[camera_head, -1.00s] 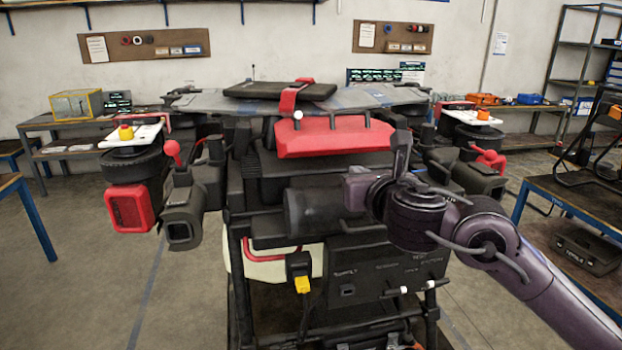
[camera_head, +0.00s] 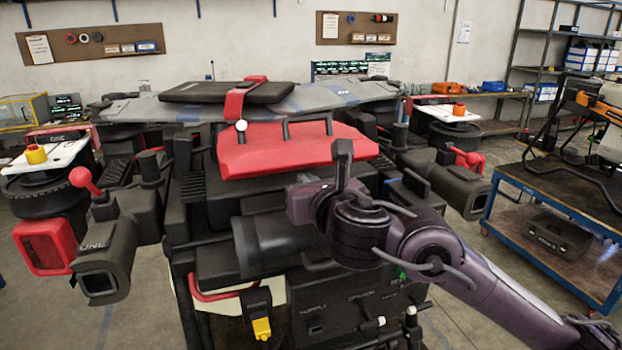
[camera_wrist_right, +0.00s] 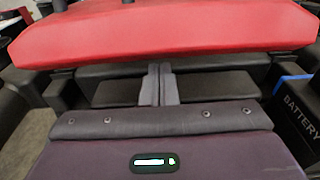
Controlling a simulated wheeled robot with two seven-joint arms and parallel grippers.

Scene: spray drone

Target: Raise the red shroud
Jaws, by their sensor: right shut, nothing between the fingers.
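The red shroud (camera_head: 290,146) is a red panel with black handle bars, on the upper front of the dark drone (camera_head: 205,190). It appears lowered over the body. In the right wrist view the shroud (camera_wrist_right: 170,32) spans the top of the picture. My right gripper (camera_wrist_right: 160,70) has its two grey fingers together and empty, pointing at the dark gap under the shroud's front edge. Whether the fingertips touch the shroud I cannot tell. In the head view my right arm reaches in from the right, its wrist in front of the shroud's lower right; its fingers are not clear there. My left gripper is not in view.
A red strap (camera_head: 240,100) crosses a black pad on top of the drone. Dark nozzle units (camera_head: 110,250) stick out at both sides. A blue-framed cart (camera_head: 548,200) stands at the right. Floor is open at the lower left.

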